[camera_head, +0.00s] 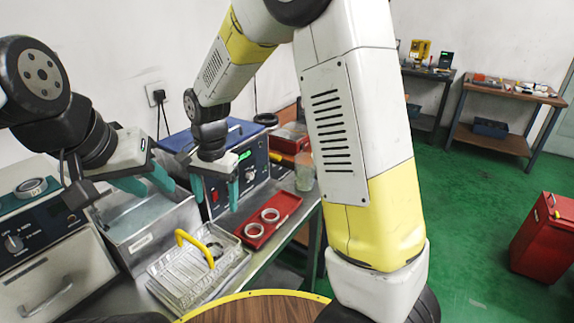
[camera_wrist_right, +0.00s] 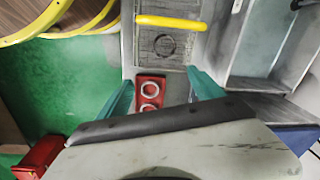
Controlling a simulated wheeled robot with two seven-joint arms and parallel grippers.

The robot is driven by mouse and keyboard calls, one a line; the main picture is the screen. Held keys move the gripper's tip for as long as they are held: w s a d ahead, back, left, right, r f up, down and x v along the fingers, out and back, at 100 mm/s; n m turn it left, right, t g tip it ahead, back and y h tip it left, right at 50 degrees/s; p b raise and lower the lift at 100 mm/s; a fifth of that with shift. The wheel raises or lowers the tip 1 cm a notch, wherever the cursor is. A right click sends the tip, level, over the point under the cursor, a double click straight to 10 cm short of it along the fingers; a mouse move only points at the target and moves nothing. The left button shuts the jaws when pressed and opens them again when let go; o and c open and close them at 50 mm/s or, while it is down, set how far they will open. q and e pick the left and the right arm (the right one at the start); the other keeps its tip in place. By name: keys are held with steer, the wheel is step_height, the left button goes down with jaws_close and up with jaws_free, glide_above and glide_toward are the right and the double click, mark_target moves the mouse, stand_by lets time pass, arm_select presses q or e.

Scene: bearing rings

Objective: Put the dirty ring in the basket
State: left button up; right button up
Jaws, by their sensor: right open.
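The dirty ring, a dark ring (camera_head: 214,250), lies inside the wire basket (camera_head: 178,285), under its yellow handle (camera_head: 195,246). In the right wrist view the dark ring (camera_wrist_right: 165,45) shows on the basket floor beside the yellow handle (camera_wrist_right: 170,22). My right gripper (camera_head: 222,192) is open and empty, above and behind the basket, apart from it. Two bright rings (camera_head: 254,230) (camera_head: 270,215) lie in a red tray (camera_head: 285,212). My left gripper (camera_head: 150,184) is over the metal tank, with its teal fingers apart and nothing seen between them.
The open metal tank (camera_head: 150,240) stands left of the basket. A device (camera_head: 40,240) with a ring (camera_head: 31,187) on top stands at far left. A blue-topped device (camera_head: 250,160) and a glass beaker (camera_head: 304,175) stand behind. A round wooden table (camera_head: 255,308) is in front.

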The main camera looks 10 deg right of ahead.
steer(key=s+d+r+n+t+y, duration=0.25)
steer(key=s+d+r, duration=0.25)
steer(key=d+r, duration=0.7)
steer(key=s+d+r+n+t+h, duration=0.1)
steer(key=s+d+r+n+t, duration=0.2)
steer(key=s+d, duration=0.5)
steer(key=shift+s+d+r, duration=0.15)
steer(key=shift+s+r, duration=0.35)
steer(key=shift+s, duration=0.75)
arm_select(q)
steer(key=shift+c, duration=0.4)
